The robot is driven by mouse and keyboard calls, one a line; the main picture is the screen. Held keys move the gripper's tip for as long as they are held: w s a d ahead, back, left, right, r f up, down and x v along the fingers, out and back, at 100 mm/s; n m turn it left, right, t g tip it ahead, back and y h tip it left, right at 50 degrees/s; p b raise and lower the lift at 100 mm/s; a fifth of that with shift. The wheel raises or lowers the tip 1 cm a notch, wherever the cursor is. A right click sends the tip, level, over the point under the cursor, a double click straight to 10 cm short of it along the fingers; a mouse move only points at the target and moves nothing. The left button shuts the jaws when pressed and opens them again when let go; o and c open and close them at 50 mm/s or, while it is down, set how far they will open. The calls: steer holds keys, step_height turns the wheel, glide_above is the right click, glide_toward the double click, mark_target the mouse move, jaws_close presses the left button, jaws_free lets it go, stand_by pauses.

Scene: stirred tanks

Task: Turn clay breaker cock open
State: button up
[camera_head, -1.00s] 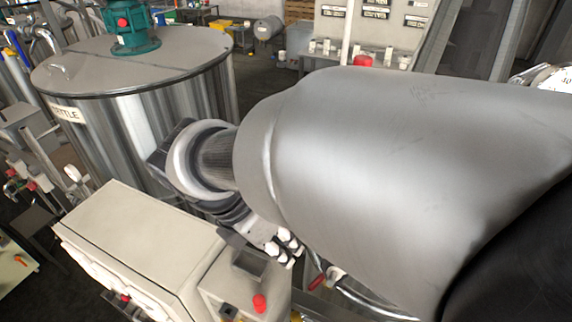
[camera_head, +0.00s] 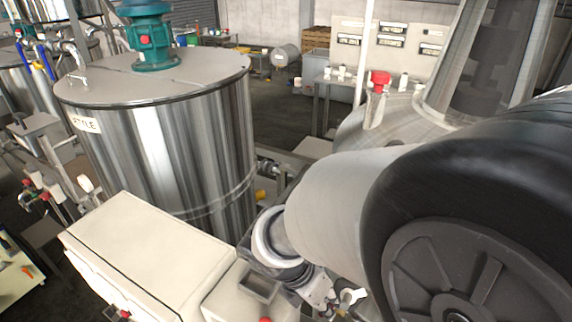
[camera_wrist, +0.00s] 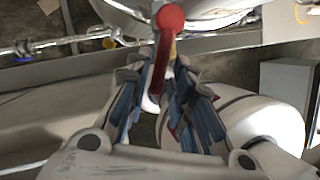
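In the wrist view a red lever handle (camera_wrist: 160,55), which looks like the cock's handle, has a round hub near the top. Its arm points down toward my gripper (camera_wrist: 157,80). The two blue-padded fingers stand apart on either side of the lever's lower end. A gap shows on the left; contact on the right is unclear. In the head view my gripper (camera_head: 325,295) is low, right of a cream cabinet, and partly cut off by the bottom edge. The lever cannot be made out there.
A large steel tank (camera_head: 165,140) with a green motor (camera_head: 148,40) stands at left. A cream cabinet (camera_head: 145,250) lies in front of it. In the wrist view a metal pipe (camera_wrist: 50,45) and a shiny rounded vessel (camera_wrist: 215,12) are close by.

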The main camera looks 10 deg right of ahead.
steer(key=shift+d+f, duration=0.15)
steer(key=shift+f, duration=0.15)
steer(key=shift+c, duration=0.2)
jaws_close()
